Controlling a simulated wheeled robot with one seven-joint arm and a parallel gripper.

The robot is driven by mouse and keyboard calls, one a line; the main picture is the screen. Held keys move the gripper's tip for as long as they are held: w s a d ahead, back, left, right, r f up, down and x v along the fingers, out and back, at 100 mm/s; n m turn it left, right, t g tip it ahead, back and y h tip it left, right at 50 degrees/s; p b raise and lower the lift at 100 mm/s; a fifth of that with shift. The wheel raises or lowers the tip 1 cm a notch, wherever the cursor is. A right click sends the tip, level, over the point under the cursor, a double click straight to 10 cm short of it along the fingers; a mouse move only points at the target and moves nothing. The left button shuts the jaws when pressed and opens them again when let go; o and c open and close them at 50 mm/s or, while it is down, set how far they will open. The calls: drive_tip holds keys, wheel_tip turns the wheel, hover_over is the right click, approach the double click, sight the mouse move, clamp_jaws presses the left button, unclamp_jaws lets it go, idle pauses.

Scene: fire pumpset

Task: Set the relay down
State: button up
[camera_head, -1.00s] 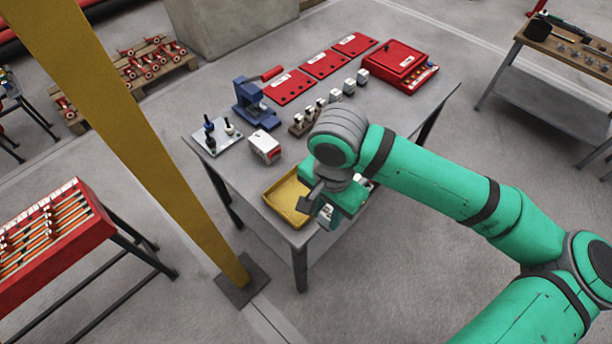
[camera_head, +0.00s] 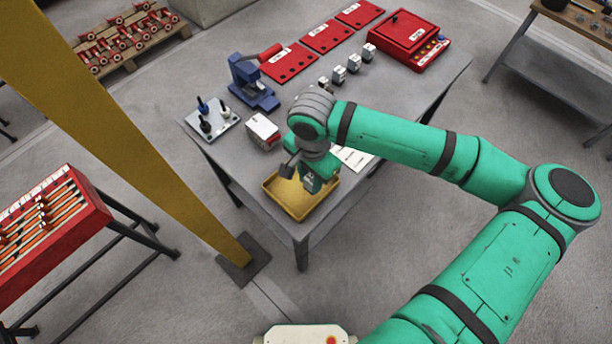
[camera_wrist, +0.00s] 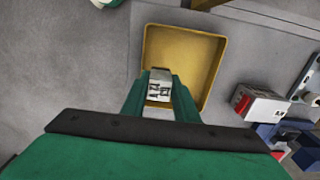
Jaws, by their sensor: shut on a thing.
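My gripper (camera_head: 313,182) is over the yellow tray (camera_head: 278,202) at the front corner of the grey table. In the wrist view my gripper (camera_wrist: 160,95) is shut on the relay (camera_wrist: 159,86), a small pale block with dark printed marks. The relay (camera_head: 310,181) shows only in part below my gripper in the head view. The yellow tray (camera_wrist: 205,62) lies beneath it in the wrist view, and its visible floor is bare. I cannot tell whether the relay touches the tray floor.
A white and red box (camera_head: 262,130) stands behind the tray, with a blue press (camera_head: 250,82) beyond. A plate with dark knobs (camera_head: 211,122) is at the left table edge. Several relays (camera_head: 353,63), red panels (camera_head: 327,37) and a red case (camera_head: 404,40) stand farther back. A yellow post (camera_head: 130,140) rises in front.

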sight(309, 185)
drive_tip(key=f, duration=0.1)
drive_tip(key=w+f, duration=0.1)
drive_tip(key=f, duration=0.1)
drive_tip(key=shift+w+f, duration=0.15)
drive_tip(key=shift+f, duration=0.4)
drive_tip(key=shift+s+a, duration=0.2)
drive_tip(key=shift+s, duration=0.15)
drive_tip(key=shift+f, duration=0.2)
drive_tip(key=o, duration=1.1)
drive_tip(key=shift+w, duration=0.15)
